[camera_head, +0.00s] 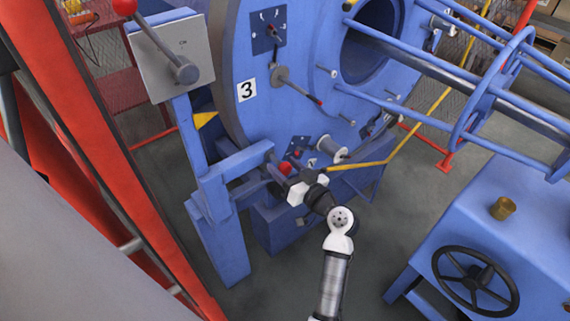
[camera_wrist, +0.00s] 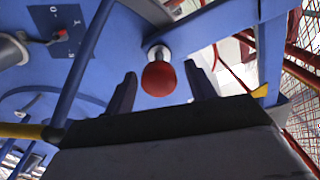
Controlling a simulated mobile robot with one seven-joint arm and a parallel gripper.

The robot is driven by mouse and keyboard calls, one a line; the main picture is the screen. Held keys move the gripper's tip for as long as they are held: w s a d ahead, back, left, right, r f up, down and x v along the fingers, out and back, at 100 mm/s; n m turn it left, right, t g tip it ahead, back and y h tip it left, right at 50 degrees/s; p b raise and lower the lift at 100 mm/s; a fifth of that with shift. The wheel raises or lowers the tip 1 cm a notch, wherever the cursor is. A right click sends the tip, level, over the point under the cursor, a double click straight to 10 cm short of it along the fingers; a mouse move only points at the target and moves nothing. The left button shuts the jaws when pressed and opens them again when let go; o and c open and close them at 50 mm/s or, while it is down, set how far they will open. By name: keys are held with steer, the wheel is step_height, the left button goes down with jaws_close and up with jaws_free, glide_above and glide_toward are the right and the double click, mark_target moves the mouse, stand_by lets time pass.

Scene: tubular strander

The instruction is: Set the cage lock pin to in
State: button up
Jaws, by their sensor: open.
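A red ball knob on a short metal shank, which looks like the cage lock pin (camera_wrist: 160,78), sticks out of the blue machine in the wrist view. In the head view the red knob (camera_head: 285,168) shows low on the machine, just beyond my gripper (camera_head: 291,181). In the wrist view my gripper (camera_wrist: 162,82) is open, with one dark finger on each side of the knob. I see gaps between knob and fingers. The far end of the pin is hidden in the machine, and I cannot tell how far it is in.
A blue post with a red-knobbed lever box (camera_head: 172,55) stands left of the round blue cage plate (camera_head: 240,60). A blue cabinet with a black handwheel (camera_head: 475,281) stands at lower right.

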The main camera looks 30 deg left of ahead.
mark_target(278, 161)
steer(key=shift+a, duration=0.15)
jaws_close()
steer(key=shift+b+x, duration=0.95)
steer(key=shift+x, duration=0.65)
steer(key=shift+w, duration=0.15)
jaws_free()
steer(key=shift+a, duration=0.15)
steer(key=b+v, duration=0.3)
steer(key=v, duration=1.1)
